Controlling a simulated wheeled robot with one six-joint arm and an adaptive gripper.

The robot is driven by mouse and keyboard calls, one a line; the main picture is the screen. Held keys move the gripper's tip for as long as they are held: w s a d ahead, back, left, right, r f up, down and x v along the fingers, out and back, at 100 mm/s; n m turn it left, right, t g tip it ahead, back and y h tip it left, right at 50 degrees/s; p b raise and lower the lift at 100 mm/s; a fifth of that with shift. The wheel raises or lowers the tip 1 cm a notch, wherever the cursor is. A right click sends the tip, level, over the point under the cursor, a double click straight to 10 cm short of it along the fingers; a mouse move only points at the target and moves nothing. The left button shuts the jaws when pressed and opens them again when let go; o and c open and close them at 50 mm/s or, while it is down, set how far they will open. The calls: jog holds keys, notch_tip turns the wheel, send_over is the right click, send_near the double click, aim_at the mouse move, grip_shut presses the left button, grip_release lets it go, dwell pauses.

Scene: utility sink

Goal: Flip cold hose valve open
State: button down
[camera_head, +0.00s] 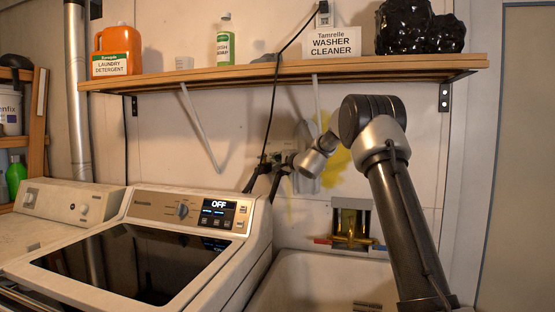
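A recessed metal wall box (351,222) holds a brass valve fitting (350,239) above the sink. A red handle (322,241) sticks out to its left and a blue handle (379,247), on the cold side, to its right. Both handles look roughly level. My gripper (261,190) is up and to the left of the box, near the wall behind the washer. Its two dark fingers look spread apart with nothing visible between them. It is small and dark, and it is well apart from the blue handle. My arm stands just right of the box.
The washer (146,250) with its lit panel stands at the left, below my gripper. The white sink (318,283) is below the box. A wooden shelf (284,72) with bottles and a sign runs above. A black cord (272,110) hangs near my gripper.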

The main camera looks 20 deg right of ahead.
jog(key=shift+s+n+y, duration=0.1)
jog(key=shift+n+y, duration=0.2)
jog(key=shift+y, duration=0.1)
jog(key=n+y, duration=0.1)
jog(key=n+g+y, duration=0.1)
jog(key=y, duration=0.1)
jog(key=s+n+g+y, duration=0.1)
jog(key=y, duration=0.1)
jog(key=shift+d+f, duration=0.1)
jog(key=shift+d, duration=0.2)
jog(key=shift+s+d+n+g+y, duration=0.15)
jog(key=shift+s+n+g+y, duration=0.1)
jog(key=shift+n+g+y, duration=0.8)
jog(key=shift+s+d+n+g+y, duration=0.15)
jog(key=shift+s+n+g+y, duration=0.1)
jog(key=shift+n+g+y, duration=0.8)
jog(key=c, duration=1.8)
grip_release()
jog(key=shift+c, duration=0.2)
jog(key=shift+m+t, duration=0.3)
jog(key=shift+t, duration=0.2)
